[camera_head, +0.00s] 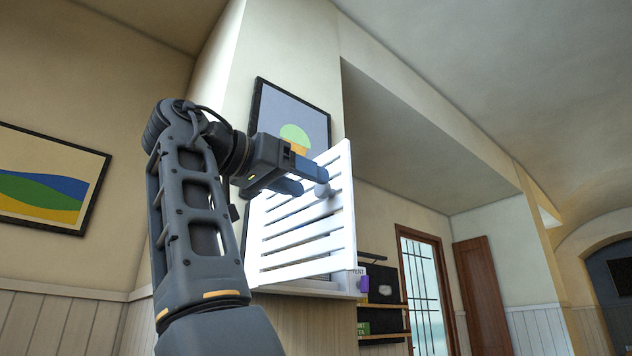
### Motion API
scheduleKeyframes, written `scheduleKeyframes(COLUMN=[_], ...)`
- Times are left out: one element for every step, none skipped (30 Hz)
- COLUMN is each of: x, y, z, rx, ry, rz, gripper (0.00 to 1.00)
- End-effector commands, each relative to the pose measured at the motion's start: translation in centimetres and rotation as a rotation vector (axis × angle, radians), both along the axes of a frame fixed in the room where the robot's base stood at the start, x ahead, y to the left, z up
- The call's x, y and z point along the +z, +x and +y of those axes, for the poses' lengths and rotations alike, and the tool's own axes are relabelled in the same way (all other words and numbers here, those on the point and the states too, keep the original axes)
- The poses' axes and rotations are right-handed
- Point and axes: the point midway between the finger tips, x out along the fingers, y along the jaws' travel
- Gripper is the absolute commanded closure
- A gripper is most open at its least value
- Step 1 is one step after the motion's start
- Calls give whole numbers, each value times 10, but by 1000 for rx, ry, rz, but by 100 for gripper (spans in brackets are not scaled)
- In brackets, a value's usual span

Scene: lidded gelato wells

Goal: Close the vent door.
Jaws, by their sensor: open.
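The vent door (308,237) is a white slatted panel standing open, swung out from the wall in the middle of the head view. A round grey knob (322,190) sits on its face near the upper right edge. My gripper (312,180) is at the upper part of the door, in front of its slats. Its two blue-grey fingers are apart and point right toward the knob. The upper fingertip is close to the knob; I cannot tell if they touch. The vent opening behind the door is mostly hidden.
A framed picture (290,110) hangs on the wall behind my gripper, and another picture (45,185) hangs at left. Dark shelves (384,335) with small items stand below right of the door. A glass door (424,290) is farther back. The space right of the vent door looks clear.

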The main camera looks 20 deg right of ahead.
Motion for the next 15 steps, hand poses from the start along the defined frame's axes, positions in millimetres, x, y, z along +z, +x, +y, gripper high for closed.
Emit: scheduleKeyframes(x=[1,2,1,1,1,1,1,1,0,0,0,0,0,0,0], y=[2,4,5,7,8,9,9,9,10,10,10,10,10,10,10], z=[-9,-13,-18,-22,-25,-28,-29,-31,-32,-32,-32,-32,-32,-32,-32], rx=[-2,-2,-2,-1,-1,0,1,1,1,2,2,2,2,1,1], ry=[0,-1,0,0,0,0,-1,-1,-1,-1,-1,-1,-1,-1,-1], rz=[0,0,1,1,1,1,1,1,0,0,0,0,0,0,0], gripper=[40,40,40,40,40,40,40,40,40,40,40,40,40,40,40])
